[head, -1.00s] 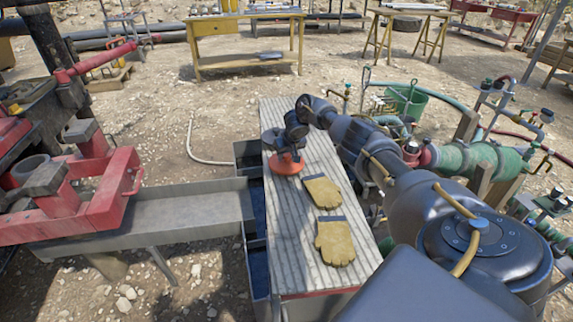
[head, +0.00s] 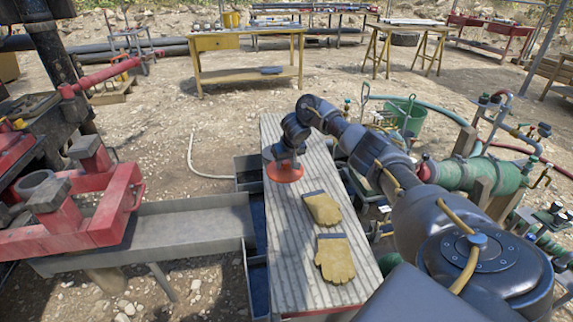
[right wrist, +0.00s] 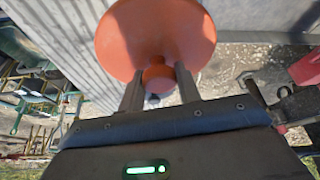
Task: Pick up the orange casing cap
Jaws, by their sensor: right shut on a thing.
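The orange casing cap (head: 285,173) is a round disc with a small knob, over the far part of the ribbed grey bench top (head: 290,235). My right gripper (head: 286,152) is above it, jaws downward. In the right wrist view the cap (right wrist: 155,30) fills the top middle, and its knob sits between the two fingers of my right gripper (right wrist: 160,86), which is shut on it. The cap appears a little above the bench, but the gap is hard to judge. My left gripper is not in view.
Two tan work gloves, the farther one (head: 322,208) and the nearer one (head: 335,259), lie on the bench near the cap. A grey metal trough (head: 170,230) and red machinery (head: 80,215) stand to the left. Green pipework (head: 460,173) is to the right.

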